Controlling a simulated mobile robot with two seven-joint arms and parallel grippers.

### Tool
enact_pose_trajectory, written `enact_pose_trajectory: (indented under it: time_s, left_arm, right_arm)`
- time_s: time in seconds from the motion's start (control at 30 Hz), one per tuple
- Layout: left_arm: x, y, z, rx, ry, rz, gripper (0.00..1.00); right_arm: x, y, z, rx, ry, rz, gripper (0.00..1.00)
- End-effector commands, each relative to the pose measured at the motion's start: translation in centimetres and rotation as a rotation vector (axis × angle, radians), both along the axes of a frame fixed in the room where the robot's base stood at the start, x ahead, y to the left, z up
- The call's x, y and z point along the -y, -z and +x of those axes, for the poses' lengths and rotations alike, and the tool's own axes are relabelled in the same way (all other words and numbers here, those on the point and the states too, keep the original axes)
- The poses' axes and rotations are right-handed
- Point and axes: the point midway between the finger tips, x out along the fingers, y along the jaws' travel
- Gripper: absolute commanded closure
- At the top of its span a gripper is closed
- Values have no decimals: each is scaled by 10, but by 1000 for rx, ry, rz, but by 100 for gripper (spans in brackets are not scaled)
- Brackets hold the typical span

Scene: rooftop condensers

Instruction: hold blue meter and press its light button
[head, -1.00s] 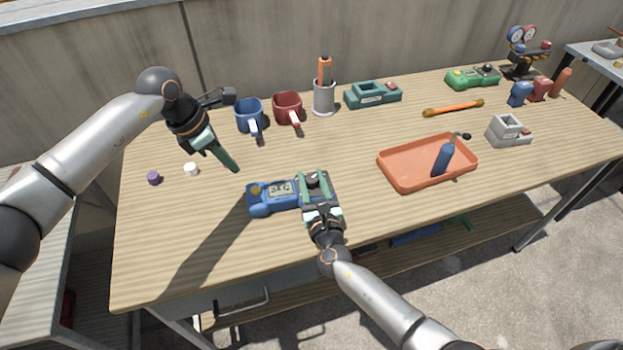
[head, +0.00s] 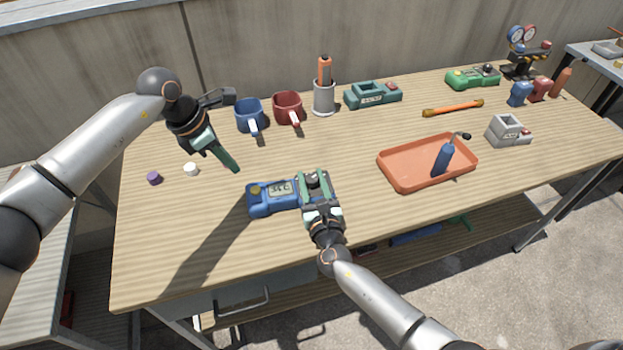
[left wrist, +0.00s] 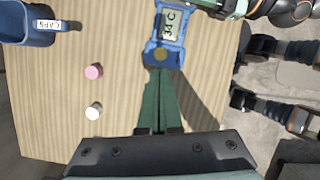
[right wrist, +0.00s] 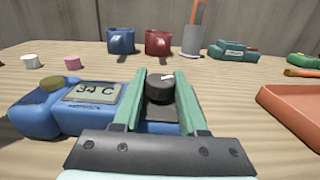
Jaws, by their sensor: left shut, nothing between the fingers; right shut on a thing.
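The blue meter (head: 272,198) lies on the table, its display (right wrist: 92,92) reading 34 C. A round yellow button (head: 256,190) sits on its left end; it also shows in the left wrist view (left wrist: 160,54). My right gripper (head: 315,181) is shut on the meter's right part, with its fingers on either side of the black dial (right wrist: 160,88). My left gripper (head: 235,169) is shut and empty, above the table behind and left of the meter, apart from it. In the left wrist view its fingertips (left wrist: 159,72) point towards the button.
Purple (head: 154,178) and white (head: 191,169) caps lie left; a pink cap (left wrist: 94,71) is hidden in the head view. Blue (head: 249,115) and red (head: 287,107) mugs stand behind. An orange tray (head: 400,181) lies right. The front left table is clear.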

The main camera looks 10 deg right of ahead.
Motion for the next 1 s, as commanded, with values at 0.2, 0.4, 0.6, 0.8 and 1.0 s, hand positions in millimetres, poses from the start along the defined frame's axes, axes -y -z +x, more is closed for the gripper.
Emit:
enact_pose_trajectory:
  time_s: [0.2,0.4,0.6,0.8,1.0]
  left_arm:
    - [10,10,1,166,84,-51,100]
    - [23,1,4,422,186,-116,100]
    - [28,-10,3,572,239,-143,100]
    - [28,2,3,588,244,-146,100]
    - [28,31,3,586,243,-145,100]
  right_arm:
    - [0,1,-1,-2,-1,0,100]
    - [0,1,-1,-2,-1,0,100]
    - [-1,1,-1,-2,-1,0,100]
    - [-1,1,-1,-2,-1,0,100]
    - [0,1,-1,-2,-1,0,100]
